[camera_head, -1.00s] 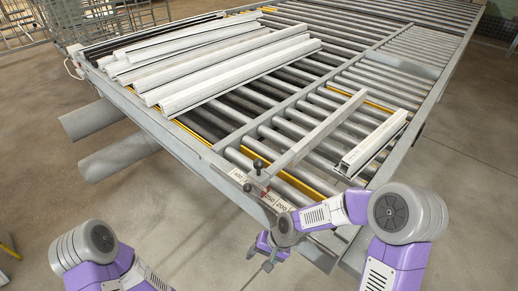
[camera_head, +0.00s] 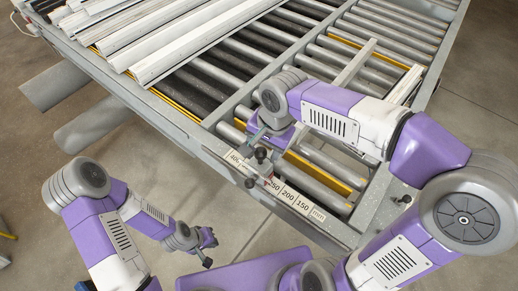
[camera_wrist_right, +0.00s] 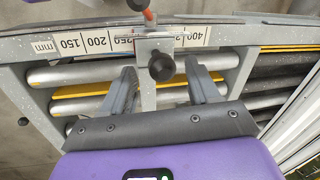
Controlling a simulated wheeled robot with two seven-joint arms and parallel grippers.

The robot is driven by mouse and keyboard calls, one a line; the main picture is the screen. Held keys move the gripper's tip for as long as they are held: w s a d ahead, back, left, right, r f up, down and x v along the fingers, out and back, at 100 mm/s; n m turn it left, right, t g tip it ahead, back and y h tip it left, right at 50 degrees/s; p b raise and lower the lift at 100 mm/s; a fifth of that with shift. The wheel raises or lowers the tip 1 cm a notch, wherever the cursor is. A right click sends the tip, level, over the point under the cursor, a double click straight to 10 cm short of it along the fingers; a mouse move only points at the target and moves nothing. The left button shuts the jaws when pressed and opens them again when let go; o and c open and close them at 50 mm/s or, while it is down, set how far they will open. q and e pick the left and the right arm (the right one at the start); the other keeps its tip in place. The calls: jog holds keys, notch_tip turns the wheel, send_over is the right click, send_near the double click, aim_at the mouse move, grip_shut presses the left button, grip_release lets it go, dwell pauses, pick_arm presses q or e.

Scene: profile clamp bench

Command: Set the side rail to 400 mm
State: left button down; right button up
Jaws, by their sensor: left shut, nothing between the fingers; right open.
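The side rail (camera_head: 352,66) is a grey bar lying across the rollers. Its front end carries a clamp with dark round knobs (camera_head: 260,153) at the scale strip (camera_head: 287,193). In the right wrist view the clamp knob (camera_wrist_right: 162,67) and a red-orange part sit between the 250 and 400 marks; the marks between are partly hidden. My right gripper (camera_head: 262,137) is over the rail's front end, also seen in the right wrist view (camera_wrist_right: 160,88). It is open, one finger on each side of the rail, apart from it. My left gripper (camera_head: 207,260) is shut and empty, off the bench.
Several white profiles (camera_head: 180,38) lie on the rollers at the back left. A shorter profile (camera_head: 405,86) lies at the right, partly hidden by my right arm. The bench's front edge (camera_head: 215,150) and grey floor lie between my arms.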

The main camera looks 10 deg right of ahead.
aim_at(261, 151)
jog(key=f, duration=0.2)
jog(key=shift+w+a+f, duration=0.2)
jog(key=shift+w+f, duration=0.15)
jog(key=shift+f, duration=0.05)
jog(key=shift+s+f, duration=0.1)
jog(key=shift+f, duration=0.35)
grip_shut()
